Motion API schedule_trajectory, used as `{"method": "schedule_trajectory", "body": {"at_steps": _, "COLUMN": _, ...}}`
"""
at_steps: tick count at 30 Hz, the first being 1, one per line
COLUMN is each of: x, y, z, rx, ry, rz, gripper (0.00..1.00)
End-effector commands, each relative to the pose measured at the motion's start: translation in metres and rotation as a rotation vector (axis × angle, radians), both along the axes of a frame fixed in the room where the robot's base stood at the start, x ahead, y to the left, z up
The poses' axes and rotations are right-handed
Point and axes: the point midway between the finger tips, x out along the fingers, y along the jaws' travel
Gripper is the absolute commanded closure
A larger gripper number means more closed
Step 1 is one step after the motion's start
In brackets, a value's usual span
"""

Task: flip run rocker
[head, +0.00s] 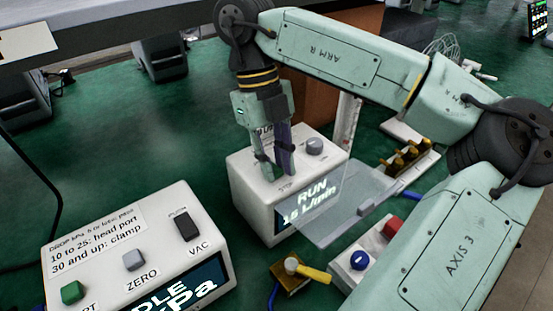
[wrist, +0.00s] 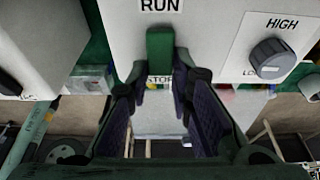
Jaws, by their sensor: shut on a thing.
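The pump unit (head: 245,208) is a white box in the middle of the head view, with its lit display (head: 308,203) reading RUN and 15 l/min. Its green rocker (wrist: 160,50) shows in the wrist view, between a RUN label above and a partly covered STOP label below. My gripper (head: 274,168) points down onto the box top and hides the rocker in the head view. In the wrist view my gripper (wrist: 160,72) has its dark fingertips on both sides of the rocker, shut on it. A grey dial (wrist: 270,58) marked HIGH sits right of the rocker.
A white meter box (head: 130,245) with ZERO and VAC controls stands at left. A clear panel (head: 345,215) juts out in front of the pump.

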Motion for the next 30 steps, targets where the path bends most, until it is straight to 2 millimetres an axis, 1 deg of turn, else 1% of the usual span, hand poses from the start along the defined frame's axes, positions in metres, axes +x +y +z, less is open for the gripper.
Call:
{"method": "schedule_trajectory", "body": {"at_steps": 4, "x": 0.0, "y": 0.0, "z": 0.0, "rx": 0.0, "ry": -0.001, "rz": 0.0, "gripper": 1.0}}
{"method": "schedule_trajectory", "body": {"at_steps": 5, "x": 0.0, "y": 0.0, "z": 0.0, "rx": 0.0, "ry": -0.001, "rz": 0.0, "gripper": 0.79}}
{"method": "schedule_trajectory", "body": {"at_steps": 13, "x": 0.0, "y": 0.0, "z": 0.0, "rx": 0.0, "ry": -0.002, "rz": 0.0, "gripper": 0.61}}
{"method": "schedule_trajectory", "body": {"at_steps": 23, "x": 0.0, "y": 0.0, "z": 0.002, "rx": 0.0, "ry": -0.002, "rz": -0.001, "gripper": 0.6}}
{"method": "schedule_trajectory", "body": {"at_steps": 26, "x": 0.003, "y": 0.001, "z": 0.009, "rx": -0.002, "ry": -0.004, "rz": -0.001, "gripper": 0.6}}
{"method": "schedule_trajectory", "body": {"at_steps": 30, "x": 0.008, "y": 0.005, "z": 0.031, "rx": -0.003, "ry": -0.006, "rz": -0.002, "gripper": 0.6}}
